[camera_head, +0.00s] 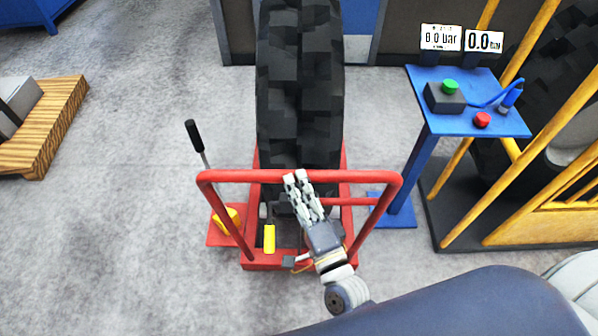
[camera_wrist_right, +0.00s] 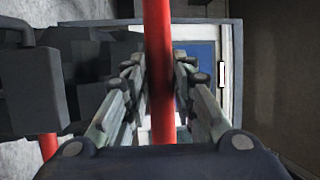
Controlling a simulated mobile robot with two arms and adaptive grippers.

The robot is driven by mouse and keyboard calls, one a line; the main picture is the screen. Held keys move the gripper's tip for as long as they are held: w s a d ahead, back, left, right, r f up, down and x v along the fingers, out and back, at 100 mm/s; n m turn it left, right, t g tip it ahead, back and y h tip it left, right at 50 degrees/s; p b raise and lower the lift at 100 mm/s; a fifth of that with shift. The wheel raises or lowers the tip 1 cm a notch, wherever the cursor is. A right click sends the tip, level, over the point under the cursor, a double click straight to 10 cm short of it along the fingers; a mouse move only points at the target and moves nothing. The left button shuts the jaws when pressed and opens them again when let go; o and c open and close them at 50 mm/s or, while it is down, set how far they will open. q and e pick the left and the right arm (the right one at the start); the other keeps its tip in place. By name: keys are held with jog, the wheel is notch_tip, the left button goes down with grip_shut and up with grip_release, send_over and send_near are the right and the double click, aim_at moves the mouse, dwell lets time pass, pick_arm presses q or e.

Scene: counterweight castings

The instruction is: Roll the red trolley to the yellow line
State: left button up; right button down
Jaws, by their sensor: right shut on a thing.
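The red trolley (camera_head: 222,176) stands on the grey floor in the middle of the head view, with a large black tyre (camera_head: 300,90) upright on it. My right gripper (camera_head: 296,178) is at the middle of the trolley's top handle bar and is shut on it. In the right wrist view the red bar (camera_wrist_right: 160,70) runs between the two fingers of the right gripper (camera_wrist_right: 160,85). My left gripper is not in view. No yellow line shows in either view.
A blue stand (camera_head: 468,122) with a green button, a red button and pressure displays is right of the trolley. A yellow cage (camera_head: 500,150) with another tyre stands at the far right. A wooden pallet (camera_head: 45,125) lies at the left. Floor left of the trolley is clear.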

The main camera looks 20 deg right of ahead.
jog(key=s+a+r, duration=0.1)
jog(key=s+a, duration=0.1)
jog(key=s, duration=0.6)
jog(key=shift+s+a+r, duration=0.2)
jog(key=shift+s, duration=0.2)
jog(key=shift+w, duration=0.15)
jog(key=c, duration=1.3)
grip_release()
jog(key=shift+w+f, duration=0.15)
jog(key=shift+w, duration=0.1)
jog(key=shift+c, duration=0.2)
jog(key=shift+f, duration=0.15)
jog(key=shift+s, duration=0.1)
jog(key=v, duration=1.2)
jog(key=shift+f, duration=0.15)
